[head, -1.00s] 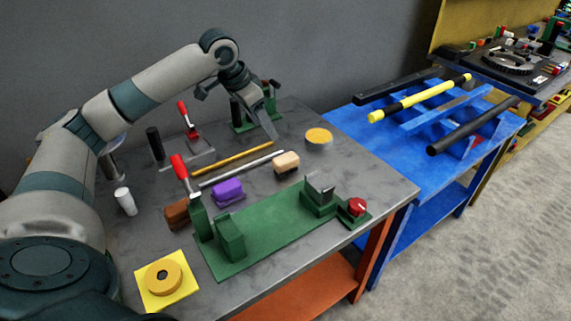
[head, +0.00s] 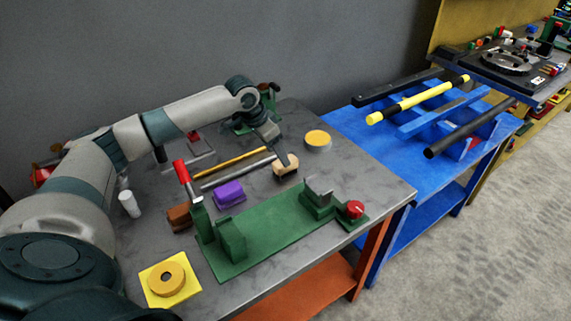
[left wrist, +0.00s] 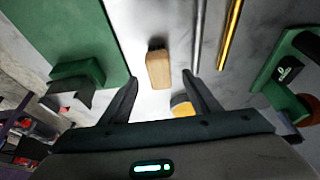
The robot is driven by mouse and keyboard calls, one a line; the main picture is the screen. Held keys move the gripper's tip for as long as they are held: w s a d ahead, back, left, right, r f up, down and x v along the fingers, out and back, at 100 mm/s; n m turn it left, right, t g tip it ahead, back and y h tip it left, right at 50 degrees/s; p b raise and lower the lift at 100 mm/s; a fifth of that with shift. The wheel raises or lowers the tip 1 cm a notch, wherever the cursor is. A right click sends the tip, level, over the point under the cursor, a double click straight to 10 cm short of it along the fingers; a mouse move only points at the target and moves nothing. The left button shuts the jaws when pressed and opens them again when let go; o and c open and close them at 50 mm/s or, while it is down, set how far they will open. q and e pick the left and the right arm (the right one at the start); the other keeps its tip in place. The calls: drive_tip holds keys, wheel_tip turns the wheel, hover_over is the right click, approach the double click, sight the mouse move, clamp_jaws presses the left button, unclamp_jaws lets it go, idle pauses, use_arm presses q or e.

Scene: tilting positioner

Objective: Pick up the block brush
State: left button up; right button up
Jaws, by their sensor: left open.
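The block brush is a tan wooden block (head: 286,168) lying on the grey table, behind the green fixture. In the left wrist view the block (left wrist: 158,70) lies ahead of the fingers, roughly between their lines, with a dark edge at its far end. I cannot tell the exact height above the block. My right gripper is out of view.
A green fixture (head: 270,235) with a red knob stands in front. A purple block (head: 229,194), a metal rod (head: 238,172) and a yellow rod (head: 230,163) lie to the left. A round yellow-topped disc (head: 317,138) lies behind right.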

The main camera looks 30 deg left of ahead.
use_arm(q)
drive_tip(key=shift+x, duration=0.75)
drive_tip(key=shift+d, duration=0.1)
drive_tip(key=shift+w+f+p, duration=0.2)
drive_tip(key=shift+p, duration=0.15)
drive_tip(key=p+x, duration=0.1)
drive_tip(key=x, duration=0.3)
drive_tip(key=shift+w+d+r+p, duration=0.1)
drive_tip(key=shift+w+d+p, duration=0.1)
drive_tip(key=shift+p, duration=0.2)
drive_tip(key=shift+w+f, duration=0.1)
drive_tip(key=shift+f, duration=0.25)
drive_tip(key=c, duration=1.2)
drive_tip(key=shift+o, duration=0.2)
